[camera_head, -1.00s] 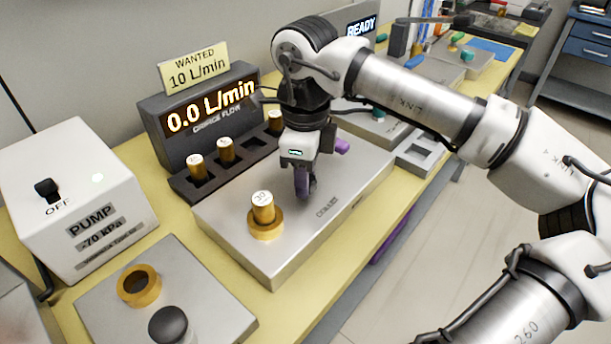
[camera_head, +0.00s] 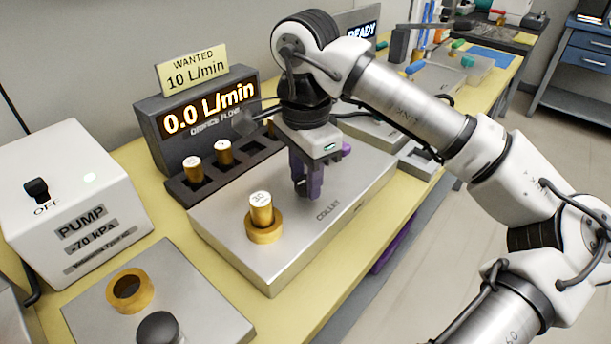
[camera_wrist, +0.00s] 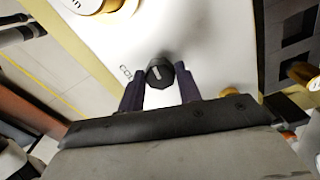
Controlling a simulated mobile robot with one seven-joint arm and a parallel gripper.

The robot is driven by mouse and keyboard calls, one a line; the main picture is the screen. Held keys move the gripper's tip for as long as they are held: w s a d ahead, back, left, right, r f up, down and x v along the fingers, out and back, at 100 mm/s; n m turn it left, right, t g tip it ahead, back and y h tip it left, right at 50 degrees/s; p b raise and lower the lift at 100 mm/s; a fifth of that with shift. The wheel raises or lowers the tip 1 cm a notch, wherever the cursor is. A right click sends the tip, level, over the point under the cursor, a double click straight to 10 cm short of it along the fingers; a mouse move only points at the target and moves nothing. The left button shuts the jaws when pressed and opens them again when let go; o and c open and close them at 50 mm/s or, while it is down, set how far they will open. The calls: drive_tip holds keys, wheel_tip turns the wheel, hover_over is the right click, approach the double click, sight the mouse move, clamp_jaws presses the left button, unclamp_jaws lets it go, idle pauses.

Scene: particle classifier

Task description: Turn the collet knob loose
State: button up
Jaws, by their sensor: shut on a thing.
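The dark round collet knob (camera_wrist: 160,72) with a pale mark on top sits on the silver collet block (camera_head: 345,205). In the wrist view it lies between the tips of my two purple fingers. My gripper (camera_head: 308,193), also seen in the wrist view (camera_wrist: 160,86), points down at the block and is shut on the knob. In the head view my fingers hide the knob. A brass orifice plug (camera_head: 261,207) marked 30 stands upright in the brass collet ring (camera_head: 264,232), left of my gripper.
A dark rack (camera_head: 215,172) holding several brass plugs stands behind the block. The flow display (camera_head: 208,108) reads 0.0 L/min under a sign (camera_head: 193,66) wanting 10 L/min. The pump (camera_head: 75,210) is marked OFF. A plate with another brass ring (camera_head: 130,290) lies front left.

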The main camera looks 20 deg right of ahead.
drive_tip(key=shift+n, duration=0.5)
drive_tip(key=o, duration=1)
wheel_tip(320, 180, up, 14)
drive_tip(key=p, duration=0.2)
drive_tip(key=shift+s+f, duration=0.1)
drive_tip(key=shift+f, duration=0.05)
